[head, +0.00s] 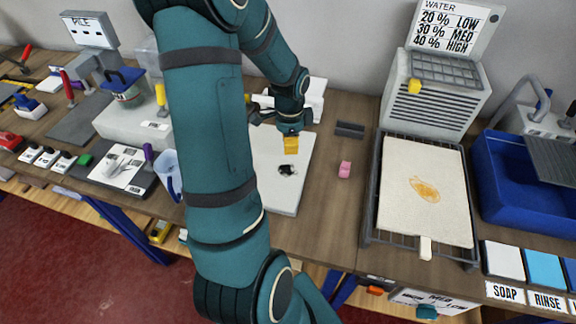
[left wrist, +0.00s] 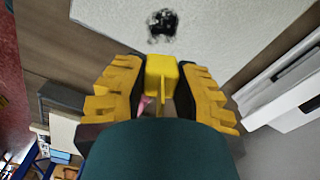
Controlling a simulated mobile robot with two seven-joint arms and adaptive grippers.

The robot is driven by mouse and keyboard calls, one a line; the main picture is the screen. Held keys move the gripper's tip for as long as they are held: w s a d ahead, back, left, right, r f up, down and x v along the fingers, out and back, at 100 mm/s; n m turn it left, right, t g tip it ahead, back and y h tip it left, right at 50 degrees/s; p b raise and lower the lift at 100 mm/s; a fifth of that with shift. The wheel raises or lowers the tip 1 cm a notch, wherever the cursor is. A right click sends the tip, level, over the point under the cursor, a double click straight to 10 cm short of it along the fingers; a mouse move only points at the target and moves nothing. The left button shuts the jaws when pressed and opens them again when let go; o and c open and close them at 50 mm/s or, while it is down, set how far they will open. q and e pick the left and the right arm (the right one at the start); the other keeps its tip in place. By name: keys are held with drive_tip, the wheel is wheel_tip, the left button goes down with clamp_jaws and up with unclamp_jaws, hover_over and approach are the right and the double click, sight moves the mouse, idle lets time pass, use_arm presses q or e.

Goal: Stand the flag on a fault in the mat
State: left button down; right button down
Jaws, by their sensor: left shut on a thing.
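The pale mat (head: 300,195) lies flat on the table, partly hidden behind my arm. A ragged black fault (head: 287,170) marks its surface; it also shows in the left wrist view (left wrist: 162,25). My left gripper (head: 291,134) is above the far part of the mat, beyond the fault in the head view. It is shut on a yellow flag (head: 291,146), which the left wrist view shows as a yellow block with a thin ridge between the fingers (left wrist: 160,78). I cannot tell whether the flag touches the mat. My right gripper is not in view.
A small pink block (head: 345,169) and a dark tray (head: 350,130) sit right of the mat. Further right are a rack (head: 372,225) holding a cream rug (head: 400,215) with an orange stain, and a blue basin (head: 510,205).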

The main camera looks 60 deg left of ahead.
sight(288, 171)
use_arm(q)
drive_tip(key=shift+s+a+f, duration=0.15)
drive_tip(key=shift+a+f, duration=0.05)
drive_tip(key=shift+f, duration=0.05)
wheel_tip(288, 171, down, 10)
drive_tip(key=shift+r+b, duration=0.2)
drive_tip(key=shift+b, duration=0.55)
drive_tip(key=shift+f, duration=0.2)
drive_tip(key=c, duration=0.8)
unclamp_jaws()
drive_tip(key=shift+c, duration=0.2)
drive_tip(key=shift+r, duration=0.1)
